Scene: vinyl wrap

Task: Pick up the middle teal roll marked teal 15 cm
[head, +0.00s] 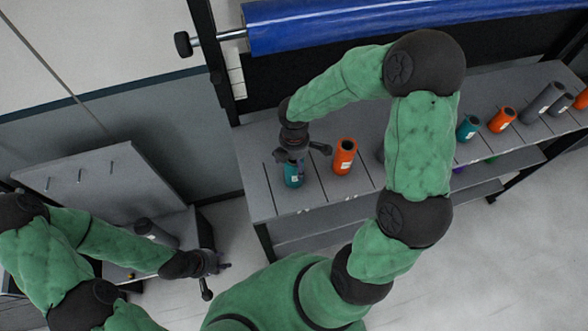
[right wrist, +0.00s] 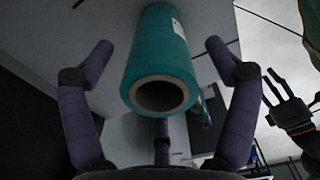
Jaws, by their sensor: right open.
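A teal roll (head: 293,175) stands upright near the left end of the shelf top. My right gripper (head: 298,157) is over its upper end. In the right wrist view, the teal roll (right wrist: 165,50) lies between the spread fingers of the open gripper (right wrist: 158,62), with its hollow end facing the camera and gaps on both sides. A pale label shows on it, but I cannot read it. A second teal roll (head: 467,128) stands farther right, beyond my right arm. My left gripper (head: 213,268) is away from the shelf at lower left, fingers apart and empty.
An orange roll (head: 344,156) stands close to the right of the gripped spot. Another orange roll (head: 502,120) and dark grey rolls (head: 541,103) stand farther right. A large blue roll (head: 370,22) spans the back. A grey pegboard stand (head: 95,175) is at left.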

